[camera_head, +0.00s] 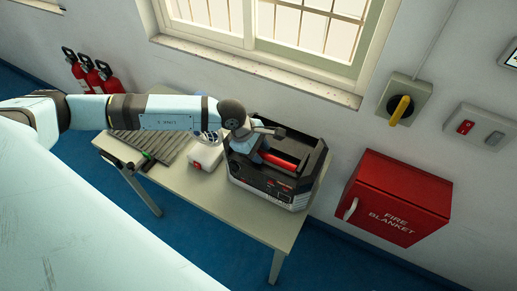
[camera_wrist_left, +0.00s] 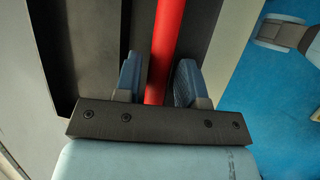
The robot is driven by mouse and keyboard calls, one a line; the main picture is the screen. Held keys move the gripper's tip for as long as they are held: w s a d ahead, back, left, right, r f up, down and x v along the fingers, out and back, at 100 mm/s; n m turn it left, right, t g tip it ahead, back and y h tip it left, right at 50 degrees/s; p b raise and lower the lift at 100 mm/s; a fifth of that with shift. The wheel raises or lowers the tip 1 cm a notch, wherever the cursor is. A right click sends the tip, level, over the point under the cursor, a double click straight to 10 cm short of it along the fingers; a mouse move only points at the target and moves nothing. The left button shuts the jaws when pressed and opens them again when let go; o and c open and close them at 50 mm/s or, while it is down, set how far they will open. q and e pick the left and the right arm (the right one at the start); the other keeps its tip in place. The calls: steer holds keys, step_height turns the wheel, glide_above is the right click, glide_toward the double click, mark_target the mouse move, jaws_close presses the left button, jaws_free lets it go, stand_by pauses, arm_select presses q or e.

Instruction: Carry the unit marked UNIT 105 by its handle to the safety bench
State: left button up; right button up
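A black, boxy unit (camera_head: 268,186) with a red bar handle (camera_head: 280,160) stands on the right part of a pale table (camera_head: 225,196). No unit number is legible on it. My left gripper (camera_head: 256,152) reaches down over the unit from the left. In the left wrist view its two blue fingers (camera_wrist_left: 160,82) stand on either side of the red handle (camera_wrist_left: 165,40), with narrow gaps still showing, so it looks open around the handle. The fingertips' far ends are partly hidden. My right gripper is in neither view.
A white box with a red mark (camera_head: 206,155) stands close left of the unit, near a ribbed grey panel (camera_head: 160,143). A red fire blanket cabinet (camera_head: 395,200) and a yellow-handled switch (camera_head: 401,106) are on the wall at right. Red extinguishers (camera_head: 88,72) stand at left.

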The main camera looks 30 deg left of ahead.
arm_select(q)
jaws_close()
steer(key=shift+c, duration=2.2)
jaws_free()
steer(key=shift+w+r, duration=0.15)
steer(key=shift+r, duration=0.7)
steer(key=shift+o, duration=1.2)
steer(key=shift+w+r+p, duration=0.25)
steer(key=shift+r+p, duration=0.05)
steer(key=shift+r, duration=0.45)
steer(key=shift+o, duration=0.8)
steer(key=shift+w+r, duration=0.5)
steer(key=shift+r, duration=0.1)
steer(key=shift+o, duration=0.9)
steer(key=shift+w+a+r, duration=0.1)
steer(key=shift+w+r, duration=0.35)
steer(key=shift+w, duration=0.1)
steer(key=shift+w+r+b, duration=0.15)
steer(key=shift+w+b, duration=0.4)
steer(key=shift+w, duration=0.1)
steer(key=c, duration=0.4)
steer(key=shift+w+r+b, duration=0.2)
steer(key=shift+w+b, duration=0.4)
steer(key=shift+w, duration=0.35)
steer(key=o, duration=1.5)
steer(key=shift+o, duration=0.2)
steer(key=shift+a+r, duration=0.1)
